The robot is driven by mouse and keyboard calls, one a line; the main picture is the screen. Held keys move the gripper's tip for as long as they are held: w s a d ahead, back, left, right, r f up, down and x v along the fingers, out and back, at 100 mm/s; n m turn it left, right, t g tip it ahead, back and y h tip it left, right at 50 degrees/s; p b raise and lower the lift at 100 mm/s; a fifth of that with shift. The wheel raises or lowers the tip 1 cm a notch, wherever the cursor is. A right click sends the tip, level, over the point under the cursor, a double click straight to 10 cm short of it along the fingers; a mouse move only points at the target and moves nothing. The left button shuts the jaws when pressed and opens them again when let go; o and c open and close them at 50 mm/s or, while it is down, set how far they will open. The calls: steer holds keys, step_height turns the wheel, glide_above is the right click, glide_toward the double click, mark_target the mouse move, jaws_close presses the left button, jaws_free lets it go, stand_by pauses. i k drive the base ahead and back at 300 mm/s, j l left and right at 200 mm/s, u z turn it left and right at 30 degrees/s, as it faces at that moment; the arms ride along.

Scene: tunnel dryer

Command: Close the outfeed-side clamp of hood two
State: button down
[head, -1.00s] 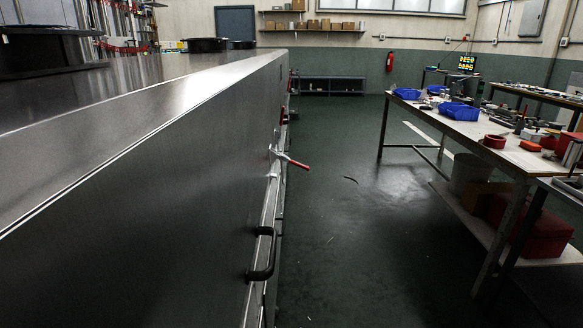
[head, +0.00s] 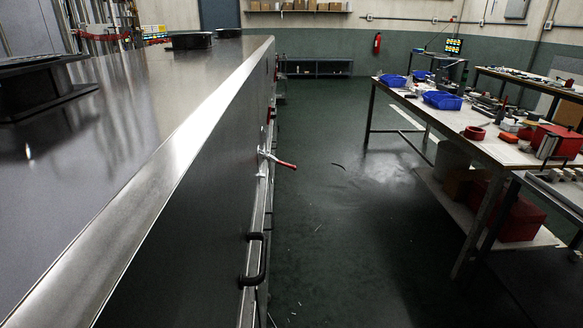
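The long steel dryer hood (head: 190,165) fills the left side of the head view, seen along its front face. A toggle clamp with a red handle (head: 284,165) is on that face, its handle sticking out to the right into the aisle. Further along, another red clamp handle (head: 270,114) lies close against the face. A black pull handle (head: 254,262) is nearer to me, below the red-handled clamp. I cannot read any hood number. My gripper is not in view.
A workbench (head: 470,147) with blue bins (head: 442,100), tools and a red box (head: 555,142) stands on the right. The green floor aisle (head: 350,230) between hood and bench is mostly clear, with small scraps. A fire extinguisher (head: 377,43) hangs on the back wall.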

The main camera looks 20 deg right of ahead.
mark_target(271, 159)
steer(key=i+l, duration=0.35)
steer(key=i, duration=0.2)
steer(key=i+l+u, duration=0.1)
steer(key=i+l, duration=0.2)
steer(key=i, duration=0.3)
steer(key=i+l+u, duration=0.1)
steer(key=i+l, duration=0.3)
steer(key=i, duration=0.15)
steer(key=i+l, duration=0.4)
steer(key=i, duration=0.15)
